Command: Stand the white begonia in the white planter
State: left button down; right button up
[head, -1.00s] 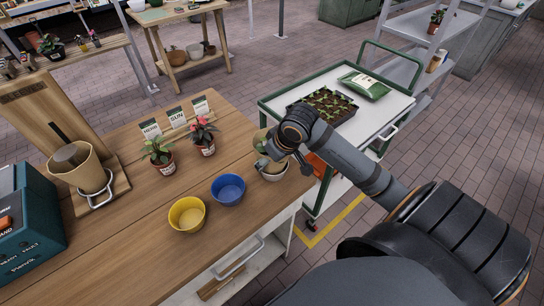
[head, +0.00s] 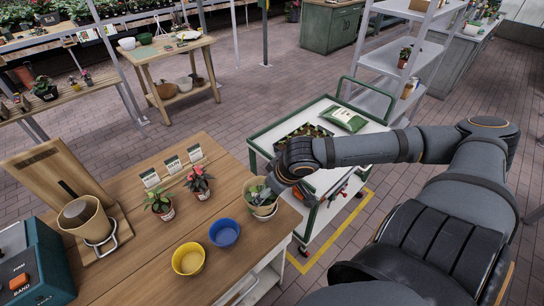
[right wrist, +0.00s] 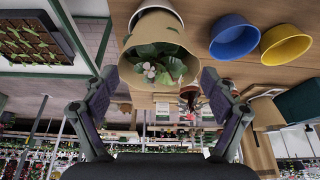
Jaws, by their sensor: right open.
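The white begonia (right wrist: 165,70) has dark green leaves and small pale flowers. It sits in a tan pot or wrap (right wrist: 190,47) in the right wrist view. The white planter (right wrist: 150,6) shows just beyond the tan rim; the tan pot appears to rest in it. In the head view the white planter (head: 265,216) stands at the table's right edge, partly covered by the tan pot. My right gripper (head: 270,190) is over it; in the wrist view its open fingers (right wrist: 157,88) are spread on either side of the plant, apparently apart from it. The pot's exact tilt is unclear.
Blue (head: 224,232) and yellow (head: 188,258) bowls stand left of the planter. Two potted plants, one green (head: 158,199) and one red (head: 198,180), stand behind before small signs. A trolley with a seedling tray (head: 300,135) and green bag (head: 344,119) is close behind my arm.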

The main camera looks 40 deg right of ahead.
pick_arm(q)
notch_tip(320, 180, up, 3)
jog(key=shift+f+p, duration=0.1)
jog(key=shift+p, duration=0.65)
